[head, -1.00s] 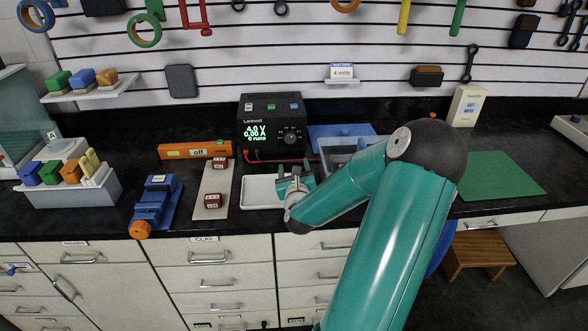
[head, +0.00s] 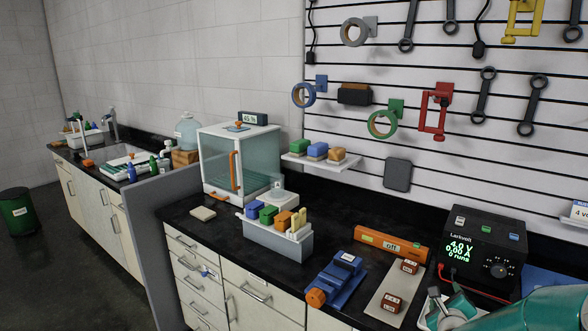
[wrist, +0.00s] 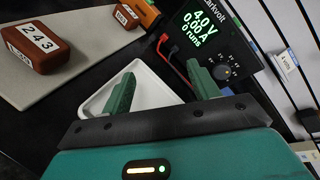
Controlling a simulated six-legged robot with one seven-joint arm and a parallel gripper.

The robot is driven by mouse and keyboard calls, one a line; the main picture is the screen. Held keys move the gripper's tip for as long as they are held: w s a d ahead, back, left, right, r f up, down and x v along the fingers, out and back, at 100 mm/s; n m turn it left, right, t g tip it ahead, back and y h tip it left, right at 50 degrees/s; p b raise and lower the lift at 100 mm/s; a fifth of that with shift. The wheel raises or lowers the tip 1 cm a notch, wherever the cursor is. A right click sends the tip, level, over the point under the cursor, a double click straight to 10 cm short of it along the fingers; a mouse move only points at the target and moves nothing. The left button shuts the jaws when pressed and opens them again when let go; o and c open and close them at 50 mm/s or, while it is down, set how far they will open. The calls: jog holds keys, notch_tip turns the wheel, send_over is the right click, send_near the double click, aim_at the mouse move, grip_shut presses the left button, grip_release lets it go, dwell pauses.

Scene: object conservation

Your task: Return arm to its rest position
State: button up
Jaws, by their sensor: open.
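My gripper (wrist: 163,88) is open, with two green fingers apart and nothing between them in the wrist view. It is over the white tray (wrist: 158,84), which looks empty where it shows. In the head view my gripper (head: 447,308) is at the lower right corner, over the same tray, partly cut off by the picture edge. My teal arm reaches in from that corner.
The power supply (head: 481,250) reads 4.0 V and stands behind the tray. A glass cabinet (head: 240,163) stands farther left.

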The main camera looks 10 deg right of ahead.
jog(key=a+r+n+g+y, duration=0.2)
jog(key=a+r+n, duration=0.2)
jog(key=a+n, duration=0.5)
jog(key=a+r+n+g+y, duration=0.1)
jog(key=a+r+n+y, duration=0.2)
jog(key=a+n, duration=0.7)
jog(key=s+a+r+n+g+y, duration=0.1)
jog(key=s+a+r+n+g, duration=0.1)
jog(key=s+a+n, duration=0.4)
jog(key=s+a+r+n+g+y, duration=0.1)
jog(key=s+a+r+n, duration=0.4)
jog(key=s+a, duration=0.6)
jog(key=shift+s+a+n+g+y, duration=0.35)
jog(key=shift+s+n+y, duration=0.35)
jog(key=shift+s+n, duration=0.3)
